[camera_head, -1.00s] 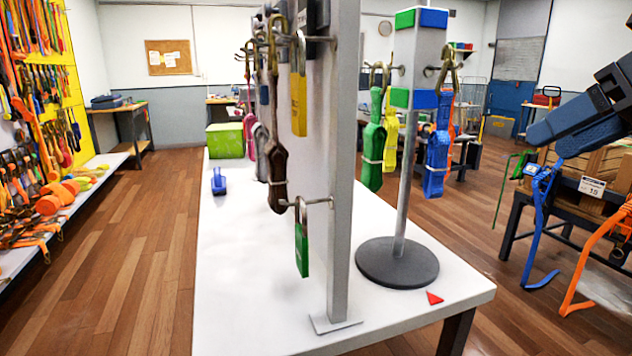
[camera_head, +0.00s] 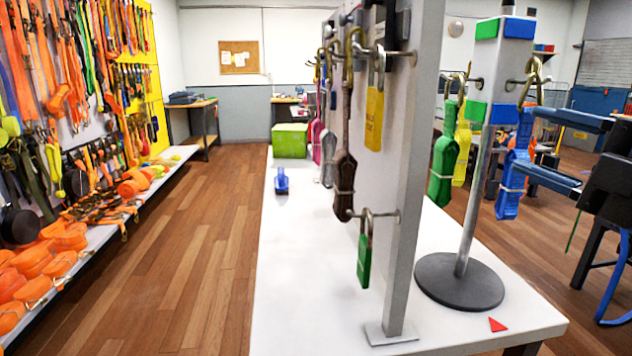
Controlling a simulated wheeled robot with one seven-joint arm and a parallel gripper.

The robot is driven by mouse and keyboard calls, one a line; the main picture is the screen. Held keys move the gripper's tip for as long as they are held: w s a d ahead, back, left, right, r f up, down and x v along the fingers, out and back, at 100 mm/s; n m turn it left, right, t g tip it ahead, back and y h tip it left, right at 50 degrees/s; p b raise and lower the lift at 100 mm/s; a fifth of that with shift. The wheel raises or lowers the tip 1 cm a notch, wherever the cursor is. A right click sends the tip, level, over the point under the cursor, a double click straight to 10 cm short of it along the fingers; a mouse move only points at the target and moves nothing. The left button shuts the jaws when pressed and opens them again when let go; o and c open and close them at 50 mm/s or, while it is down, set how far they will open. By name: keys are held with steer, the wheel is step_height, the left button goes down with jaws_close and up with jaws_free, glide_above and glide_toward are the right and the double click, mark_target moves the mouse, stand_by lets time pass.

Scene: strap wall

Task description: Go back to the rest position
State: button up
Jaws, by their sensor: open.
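My gripper (camera_head: 530,142) is at the right edge of the view, with its two blue fingers apart and pointing left. Nothing is held between them. The fingertips overlap the blue strap (camera_head: 508,192) in the picture; I cannot tell how far apart they are in depth. The blue strap hangs from a hook on the grey stand post (camera_head: 479,175). A green strap (camera_head: 442,165) and a yellow strap (camera_head: 462,150) hang on the post's left side.
A white table (camera_head: 310,290) carries an upright panel (camera_head: 405,200) with hanging straps and padlocks, including a green padlock (camera_head: 364,255). The round stand base (camera_head: 455,285) and a red triangle (camera_head: 497,325) are near its right corner. Clear wooden floor (camera_head: 200,260) lies left.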

steer(key=s+a+f+m+h+p, duration=0.1)
steer(key=s+a+f+m+h, duration=0.25)
steer(key=f+m, duration=0.35)
steer(key=s+a+f+m+h, duration=0.2)
steer(key=s+f+m, duration=0.3)
steer(key=f+m, duration=0.25)
steer(key=s+a+f+m+h+p, duration=0.1)
steer(key=s+a+f+m+h, duration=0.2)
steer(key=f+m, duration=0.4)
steer(key=s+f+g+p, duration=0.1)
steer(key=s+f, duration=0.2)
steer(key=s, duration=1)
steer(key=s+f+g, duration=0.1)
steer(key=s+f, duration=0.2)
steer(key=s, duration=0.9)
steer(key=shift+s+a+g+y+p, duration=0.2)
steer(key=shift+s+g+y+p, duration=0.15)
steer(key=shift+g+y+p, duration=0.1)
